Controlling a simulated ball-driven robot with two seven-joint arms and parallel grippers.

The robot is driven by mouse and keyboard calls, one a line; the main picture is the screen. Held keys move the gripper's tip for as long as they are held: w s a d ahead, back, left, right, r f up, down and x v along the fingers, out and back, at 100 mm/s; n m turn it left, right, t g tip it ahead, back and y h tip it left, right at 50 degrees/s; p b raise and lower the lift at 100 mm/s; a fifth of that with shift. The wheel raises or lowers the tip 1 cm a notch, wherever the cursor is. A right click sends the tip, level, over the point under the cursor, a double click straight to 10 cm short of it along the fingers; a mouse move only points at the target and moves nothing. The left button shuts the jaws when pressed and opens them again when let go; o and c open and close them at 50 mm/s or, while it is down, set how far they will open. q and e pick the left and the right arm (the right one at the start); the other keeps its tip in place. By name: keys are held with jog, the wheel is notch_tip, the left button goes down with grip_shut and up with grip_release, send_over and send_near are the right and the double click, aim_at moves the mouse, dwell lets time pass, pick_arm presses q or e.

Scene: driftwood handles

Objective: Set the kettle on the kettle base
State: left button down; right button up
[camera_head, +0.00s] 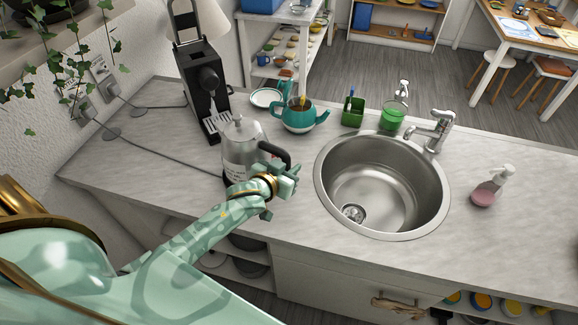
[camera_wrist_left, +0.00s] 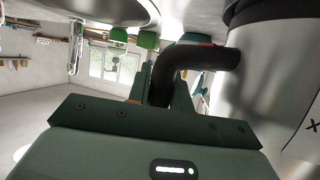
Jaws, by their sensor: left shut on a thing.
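The kettle (camera_head: 243,143), a silvery body with a lid knob and a black handle (camera_head: 274,152), stands upright at the counter's left front. My left gripper (camera_head: 287,174) is at its right side, shut on the handle. In the left wrist view, the fingers (camera_wrist_left: 165,88) are around the black handle (camera_wrist_left: 205,56), and the kettle body (camera_wrist_left: 278,82) fills the right side. A dark edge shows low at the kettle's left, where a cord runs in behind it. My arm and the kettle hide most of that spot, so I cannot tell whether the kettle is seated on the base.
A black coffee machine (camera_head: 202,90) stands behind the kettle. A teal teapot (camera_head: 299,115) is behind and right of it. The sink (camera_head: 383,185) opens to the right, with a faucet (camera_head: 436,130) behind. A cord (camera_head: 150,148) crosses the counter from the wall outlet. A soap bottle (camera_head: 487,190) stands far right.

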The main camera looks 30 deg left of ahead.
pick_arm(q)
jog(key=shift+w+f, duration=0.1)
jog(key=shift+f, duration=0.15)
jog(key=c, duration=1.5)
grip_release()
jog(key=shift+c, duration=0.2)
jog(key=shift+f, duration=0.15)
jog(key=p+v, duration=0.7)
jog(key=v, duration=0.4)
jog(key=shift+p, duration=0.3)
